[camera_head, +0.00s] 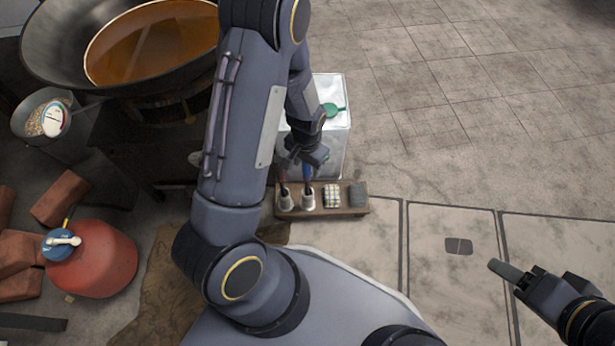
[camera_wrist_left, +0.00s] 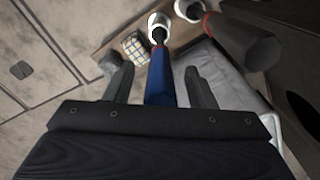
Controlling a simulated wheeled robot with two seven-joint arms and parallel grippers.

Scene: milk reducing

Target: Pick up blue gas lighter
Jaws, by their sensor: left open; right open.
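The blue gas lighter (camera_wrist_left: 162,82) stands upright in a white cup (camera_wrist_left: 158,24) in the wooden tray; in the head view only a little blue (camera_head: 307,173) shows below my left gripper. My left gripper (camera_head: 304,156) is open above the tray. In the left wrist view its two fingers (camera_wrist_left: 158,70) are on either side of the blue lighter, with gaps visible to both. A dark lighter with a red band (camera_wrist_left: 245,42) stands in the neighbouring cup (camera_wrist_left: 188,9). My right gripper (camera_head: 521,279) is open and empty at the lower right, over the floor.
The wooden tray (camera_head: 341,212) also holds a checked cloth (camera_head: 331,196) and a grey block (camera_head: 357,195). A pale metal tin (camera_head: 336,140) stands behind it. A large wok (camera_head: 52,45), red gas cylinder (camera_head: 100,265) and bricks (camera_head: 60,197) are at left. Floor at right is clear.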

